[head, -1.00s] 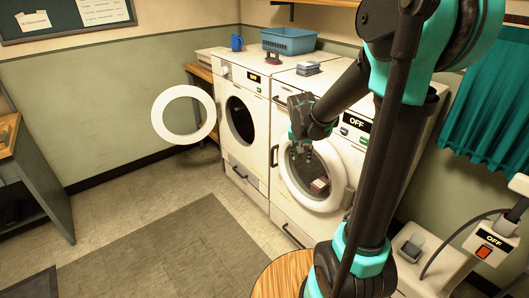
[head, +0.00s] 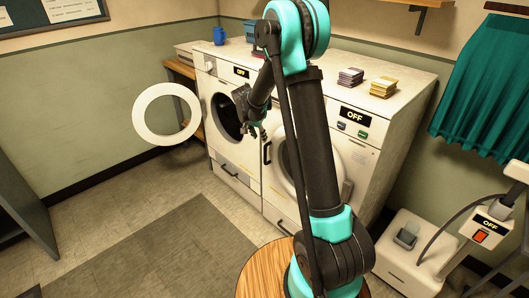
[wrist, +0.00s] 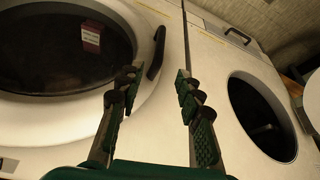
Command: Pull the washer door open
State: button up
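The right washer (head: 375,160) has its round door shut, with a white ring (head: 283,170) around dark glass, partly hidden behind my arm. Its black handle (head: 266,152) is on the door's left side. In the wrist view the handle (wrist: 156,52) lies ahead of my gripper (wrist: 156,82), roughly in line with the gap between the fingers, and looks untouched. The fingers are apart and empty. In the head view my gripper (head: 254,130) is just above and left of the handle. A dark red and white box (wrist: 91,38) shows behind the door glass (wrist: 50,60).
The left washer (head: 233,160) has its ring door (head: 167,114) swung open, left of the opening. A wooden round top (head: 260,275) stands in front. Stacked items (head: 383,86) sit on the right washer. The floor at left is clear.

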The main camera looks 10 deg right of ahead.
send_over(265, 162)
jog(key=f, duration=1.1)
jog(key=shift+w+d+f, duration=0.15)
jog(key=shift+w+f, duration=0.25)
jog(key=shift+c, duration=0.6)
grip_shut()
